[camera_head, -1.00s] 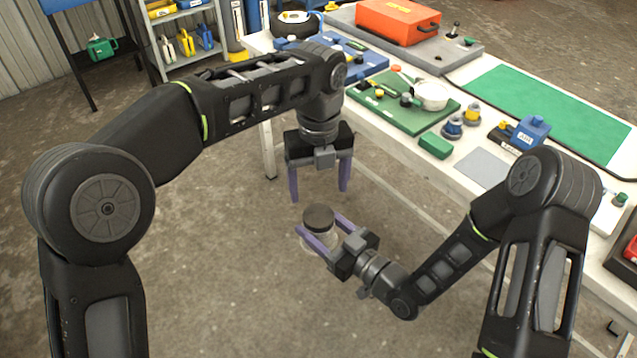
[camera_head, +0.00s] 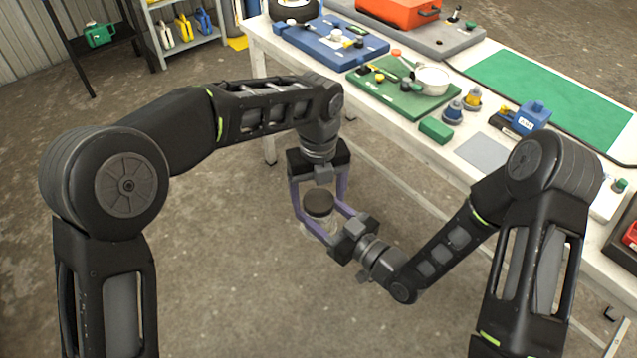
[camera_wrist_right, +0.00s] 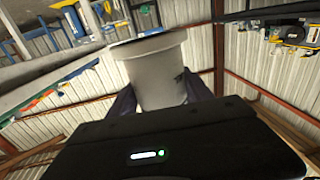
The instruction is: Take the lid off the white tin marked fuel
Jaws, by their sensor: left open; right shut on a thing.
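The tin (camera_head: 324,224) has a pale grey-white body and a round dark brown lid (camera_head: 319,201) on top. It is held upright in the air in front of the bench. My right gripper (camera_head: 321,219) is shut on the tin's body from the side. My left gripper (camera_head: 319,207) points down from above, open, with one finger on either side of the lid. I cannot tell whether the fingers touch it.
An orange case (camera_head: 400,10) is at the back. The floor below the tin is clear.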

